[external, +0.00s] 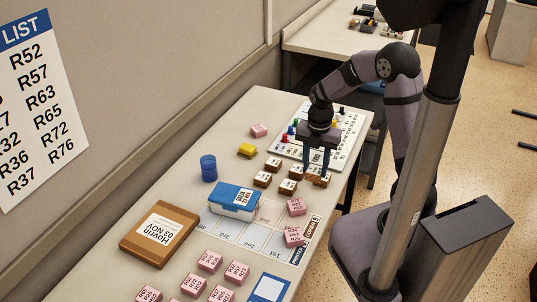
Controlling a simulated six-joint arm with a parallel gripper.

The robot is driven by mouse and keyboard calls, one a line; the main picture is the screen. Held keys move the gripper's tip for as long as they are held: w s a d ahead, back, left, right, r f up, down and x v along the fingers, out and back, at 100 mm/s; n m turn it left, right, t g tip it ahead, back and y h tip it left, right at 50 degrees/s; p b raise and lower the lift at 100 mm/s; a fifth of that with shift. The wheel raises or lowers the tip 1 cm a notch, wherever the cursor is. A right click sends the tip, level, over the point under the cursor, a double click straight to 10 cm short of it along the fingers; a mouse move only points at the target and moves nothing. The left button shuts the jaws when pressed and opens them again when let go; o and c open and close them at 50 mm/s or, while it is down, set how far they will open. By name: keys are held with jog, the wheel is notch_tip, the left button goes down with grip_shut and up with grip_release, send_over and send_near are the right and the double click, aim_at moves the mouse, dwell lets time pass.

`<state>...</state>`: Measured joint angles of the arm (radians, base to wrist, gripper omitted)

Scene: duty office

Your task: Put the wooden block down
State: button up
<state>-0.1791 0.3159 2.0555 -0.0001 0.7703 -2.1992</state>
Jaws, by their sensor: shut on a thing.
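Several brown wooden blocks with white label faces stand close together in the middle of the table. One block (273,164) is at the back of the group, one (262,180) at its left, and one (288,187) at its front. My gripper (316,173) points down at the right end of the group. It is shut on a wooden block (318,180), which is partly covered by the fingers. From this view I cannot tell whether the held block touches the table or a neighbouring block.
A white board (348,150) with coloured pieces lies behind my gripper. A blue and white box (234,202), a blue cup (208,168), a yellow object (247,151) and a brown package (159,233) stand leftward. Pink blocks (296,207) and a marked strip (262,230) lie in front.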

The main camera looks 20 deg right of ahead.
jog(key=s+a+f+n+p, duration=0.1)
jog(key=s+a+n, duration=0.15)
jog(key=a, duration=0.45)
notch_tip(320, 180, up, 8)
jog(key=m+p, duration=0.2)
jog(key=m, duration=0.1)
send_over(243, 198)
jog(key=shift+f+p, duration=1.4)
jog(key=shift+f, duration=3.55)
jog(key=shift+f, duration=0.15)
jog(key=o, duration=1.1)
jog(key=shift+c, duration=0.2)
